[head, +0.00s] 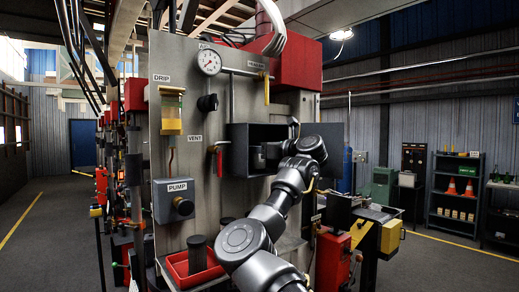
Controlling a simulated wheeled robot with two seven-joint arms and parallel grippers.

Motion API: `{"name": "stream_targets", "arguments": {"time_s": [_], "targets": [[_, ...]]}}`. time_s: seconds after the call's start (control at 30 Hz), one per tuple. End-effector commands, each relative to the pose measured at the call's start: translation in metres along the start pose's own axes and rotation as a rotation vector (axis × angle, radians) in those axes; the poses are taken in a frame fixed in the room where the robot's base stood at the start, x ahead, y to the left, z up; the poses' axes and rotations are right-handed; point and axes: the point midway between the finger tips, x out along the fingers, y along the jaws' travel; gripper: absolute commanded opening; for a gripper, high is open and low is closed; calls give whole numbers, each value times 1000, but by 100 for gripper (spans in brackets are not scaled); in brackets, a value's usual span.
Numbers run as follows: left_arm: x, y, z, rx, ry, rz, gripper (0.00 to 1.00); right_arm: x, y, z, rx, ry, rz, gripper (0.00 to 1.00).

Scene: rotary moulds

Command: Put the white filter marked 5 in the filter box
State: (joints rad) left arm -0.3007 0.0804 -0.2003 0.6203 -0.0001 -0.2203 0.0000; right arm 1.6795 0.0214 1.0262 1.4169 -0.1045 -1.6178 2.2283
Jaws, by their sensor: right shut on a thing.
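The dark filter box (238,142) is open on the front of the steel panel, its dark door (333,133) swung out to the right. My right gripper (272,152) is at the box's opening, partly hidden by its own wrist. It is shut on a small greyish cylinder (258,158), which shows inside the box opening. I cannot make out a white surface or a mark 5 on it. Whether it touches the box floor is unclear. My left gripper is out of view.
A red tray (176,272) with dark cylinders (197,252) juts out below the box, beside my right arm. A red-handled valve (219,160), a pump switch box (174,201), a drip glass (171,112) and a gauge (209,62) are left of and above the box.

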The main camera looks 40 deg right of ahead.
Motion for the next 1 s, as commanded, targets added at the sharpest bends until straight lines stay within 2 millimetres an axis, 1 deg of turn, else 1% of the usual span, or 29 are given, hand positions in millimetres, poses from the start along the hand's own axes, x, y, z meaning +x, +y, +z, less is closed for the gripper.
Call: {"name": "stream_targets", "arguments": {"time_s": [0.13,0.17,0.3,0.57,0.7,0.77,0.87,1.0], "targets": [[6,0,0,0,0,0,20,0,0,-5,-1,0,0,18],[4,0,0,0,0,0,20,0,0,-4,-1,0,0,45],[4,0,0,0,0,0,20,0,0,-4,-1,0,0,63],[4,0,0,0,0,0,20,0,0,-3,0,0,0,64],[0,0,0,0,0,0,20,-2,-1,2,0,0,-1,64],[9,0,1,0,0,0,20,-11,-1,-3,-1,-1,-4,64],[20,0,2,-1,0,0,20,-31,-1,-4,-1,-3,-5,64],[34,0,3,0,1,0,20,-62,-1,-4,-2,-3,-5,64]]}}
